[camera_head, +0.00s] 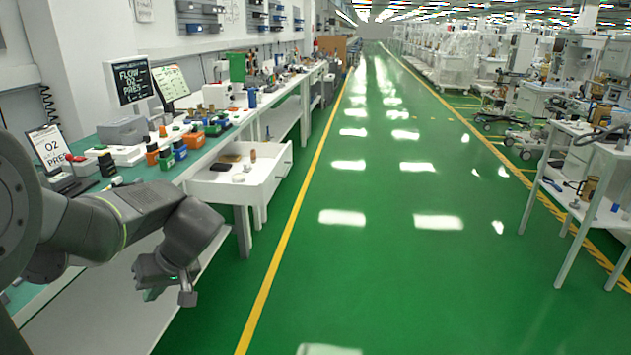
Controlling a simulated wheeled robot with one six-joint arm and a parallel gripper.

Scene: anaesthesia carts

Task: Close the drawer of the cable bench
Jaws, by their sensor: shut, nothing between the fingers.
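The cable bench (128,172) runs along the left wall with a green top. Its white drawer (268,182) is pulled out toward the aisle, and small items lie inside it, including a dark flat one and a small brown cylinder. My gripper (168,296) is at the lower left, in front of the bench and nearer to me than the drawer. It is shut, holds nothing and is clear of the drawer. My arm hides part of the bench front and lower shelf.
Bottles and small coloured boxes (180,148), a monitor (170,84) and a sign stand on the bench top. The green aisle floor (385,270) is clear to the right of the drawer. A white table (590,165) stands at the far right.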

